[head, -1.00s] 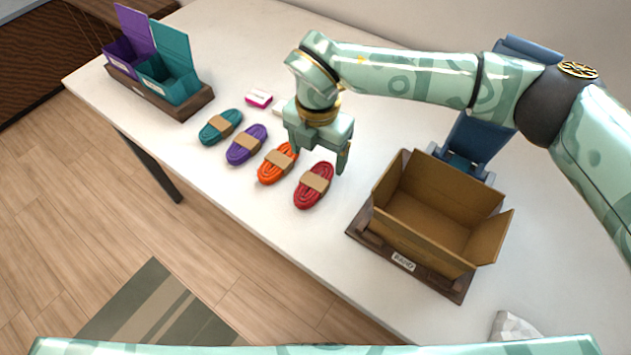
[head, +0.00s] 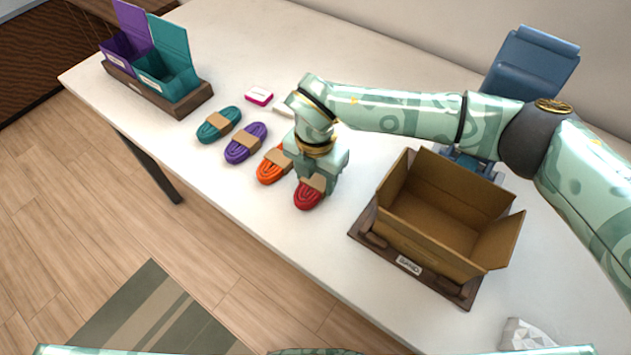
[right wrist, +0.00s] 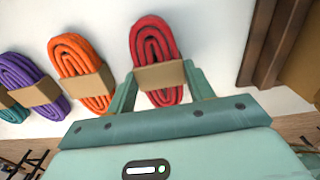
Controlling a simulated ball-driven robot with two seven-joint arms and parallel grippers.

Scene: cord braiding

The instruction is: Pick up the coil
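The red coil (head: 307,198) with its tan paper band lies on the white table, partly hidden under my right gripper in the head view. My right gripper (head: 318,182) points down over it. In the right wrist view the red coil (right wrist: 156,50) lies between the two open fingers of the right gripper (right wrist: 160,80), one on each side of the band and very close to it. Orange (head: 272,166), purple (head: 245,144) and teal (head: 218,125) coils lie in a row to its left. My left gripper is not in view.
An open cardboard box (head: 440,210) on a dark base stands right of the coils. Purple (head: 122,50) and teal (head: 168,72) bins stand in a wooden holder at far left. A small pink-and-white box (head: 259,96) lies behind the coils. A blue object (head: 530,65) stands at the back right.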

